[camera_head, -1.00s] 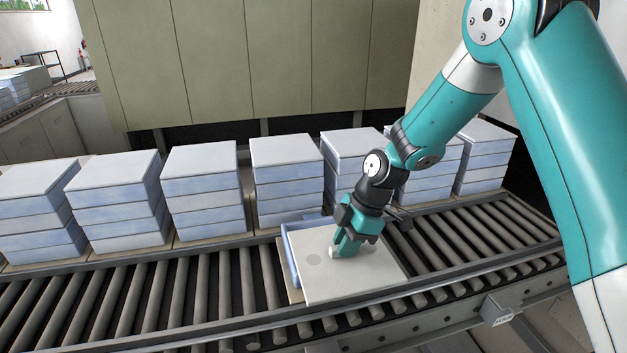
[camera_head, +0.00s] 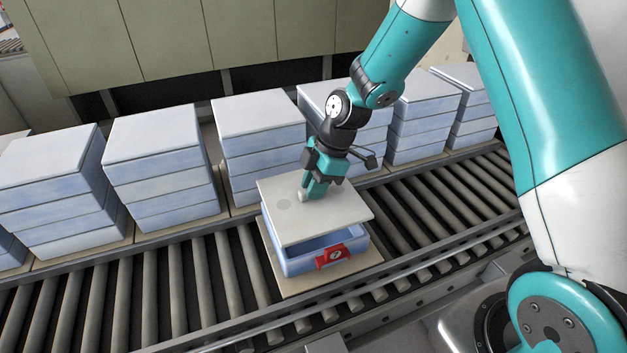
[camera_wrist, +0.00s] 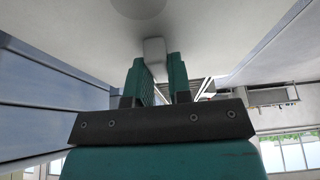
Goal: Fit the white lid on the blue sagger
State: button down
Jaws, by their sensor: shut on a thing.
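The white lid (camera_head: 325,222) is a flat square plate held above the blue sagger (camera_head: 296,264). My gripper (camera_head: 304,195) is shut on the pale knob on the lid's upper face. In the wrist view the two teal fingers (camera_wrist: 158,75) close around this knob, with the lid (camera_wrist: 95,35) across the top of the picture. The lid covers the back of the sagger, while the sagger's front inside shows below the lid's front edge. The sagger stands on a beige base plate (camera_head: 318,284) on the rollers, with a red tag (camera_head: 333,256) at its front.
Lidded stacks of blue saggers (camera_head: 160,165) stand in a row behind, close to my gripper. The roller conveyor (camera_head: 150,290) is clear to the left and right of the sagger. Greenish panels (camera_head: 190,40) rise behind the stacks.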

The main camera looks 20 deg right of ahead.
aim_at(315, 204)
jog(key=shift+f, duration=0.75)
jog(key=shift+d+b, duration=0.1)
jog(key=shift+b, duration=0.3)
jog(key=shift+f+b, duration=1.15)
jog(key=shift+f, duration=0.2)
jog(key=shift+f+b, duration=0.6)
jog(key=shift+f, duration=0.1)
jog(key=c, duration=1)
grip_release()
jog(key=shift+o, duration=0.2)
jog(key=shift+s, duration=0.1)
